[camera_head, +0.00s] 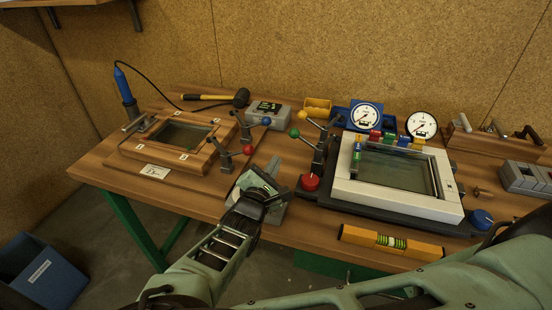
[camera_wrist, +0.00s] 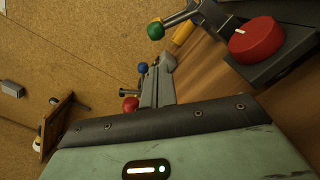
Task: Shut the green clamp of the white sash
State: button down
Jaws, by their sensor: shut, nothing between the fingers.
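The white sash (camera_head: 345,190) is a thick white frame around a glass pane, lying on a dark fixture at the right of the bench. The green clamp's ball knob (camera_head: 294,133) is on a grey lever at the sash's left side. The lever sticks out up and to the left, away from the sash. The green knob also shows at the top of the wrist view (camera_wrist: 155,31), with its lever running right. My gripper (camera_head: 268,184) is shut and empty, in front and left of the clamp, apart from it. Its fingertips are hard to make out.
A yellow-knobbed lever (camera_head: 303,115) stands just behind the green one. A red knob (camera_head: 310,182) sits below the clamp, near my gripper. A wooden sash (camera_head: 160,150) with red and blue clamp knobs lies left. A yellow level (camera_head: 390,242) lies in front.

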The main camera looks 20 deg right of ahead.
jog(key=p+x, duration=0.2)
jog(key=x, duration=0.6)
jog(key=shift+r+p, duration=0.15)
jog(key=shift+p, duration=0.15)
jog(key=shift+r+m, duration=0.2)
jog(key=shift+m, duration=0.2)
